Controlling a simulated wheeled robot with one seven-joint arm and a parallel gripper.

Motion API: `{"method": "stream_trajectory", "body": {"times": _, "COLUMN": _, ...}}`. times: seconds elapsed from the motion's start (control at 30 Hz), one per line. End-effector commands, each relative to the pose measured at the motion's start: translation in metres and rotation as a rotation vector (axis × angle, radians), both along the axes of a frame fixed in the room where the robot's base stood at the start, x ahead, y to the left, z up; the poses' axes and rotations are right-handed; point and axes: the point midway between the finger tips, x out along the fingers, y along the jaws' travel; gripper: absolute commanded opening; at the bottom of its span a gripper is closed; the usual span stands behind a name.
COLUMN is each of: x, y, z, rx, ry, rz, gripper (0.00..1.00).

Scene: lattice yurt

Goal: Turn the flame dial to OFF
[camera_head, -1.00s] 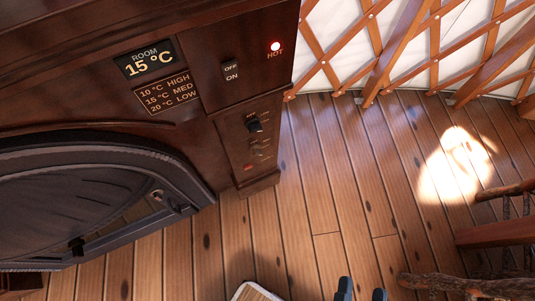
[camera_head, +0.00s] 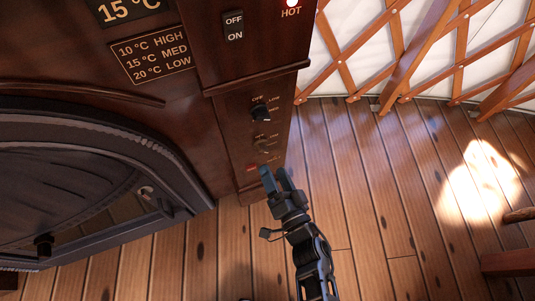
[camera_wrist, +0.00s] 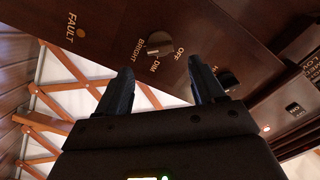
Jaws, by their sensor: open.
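The dark control panel carries a black upper dial (camera_head: 261,113) marked OFF, LOW and MED, likely the flame dial; its pointer is too small to read. In the wrist view this dial (camera_wrist: 228,81) is partly behind my right finger. A smaller lower dial (camera_head: 263,147) is marked OFF, DIM and BRIGHT. In the wrist view this lower dial (camera_wrist: 160,43) lies just beyond and between my fingertips, its pale mark near DIM. My gripper (camera_head: 276,174) is open and empty, below both dials at the panel's lower right, apart from them.
An OFF/ON switch (camera_head: 233,25) and a lit HOT lamp sit above the dials. A temperature chart plate (camera_head: 152,53) is at upper left. The rounded stove door (camera_head: 80,180) stands out at left. Open plank floor (camera_head: 370,210) lies right, before the lattice wall.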

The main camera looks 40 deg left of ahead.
Motion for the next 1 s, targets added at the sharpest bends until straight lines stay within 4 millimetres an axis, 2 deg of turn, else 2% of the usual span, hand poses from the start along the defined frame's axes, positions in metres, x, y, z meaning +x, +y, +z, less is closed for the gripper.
{"method": "stream_trajectory", "body": {"times": 0.33, "x": 0.026, "y": 0.044, "z": -0.002, "rx": 0.001, "ry": -0.002, "rz": 0.002, "gripper": 0.68}}
{"method": "stream_trajectory", "body": {"times": 0.5, "x": 0.035, "y": 0.058, "z": -0.002, "rx": 0.001, "ry": 0.0, "rz": -0.001, "gripper": 0.68}}
{"method": "stream_trajectory", "body": {"times": 0.87, "x": 0.038, "y": 0.062, "z": 0.0, "rx": -0.001, "ry": 0.0, "rz": -0.002, "gripper": 0.68}}
{"method": "stream_trajectory", "body": {"times": 1.0, "x": 0.038, "y": 0.062, "z": 0.0, "rx": -0.001, "ry": 0.0, "rz": -0.002, "gripper": 0.56}}
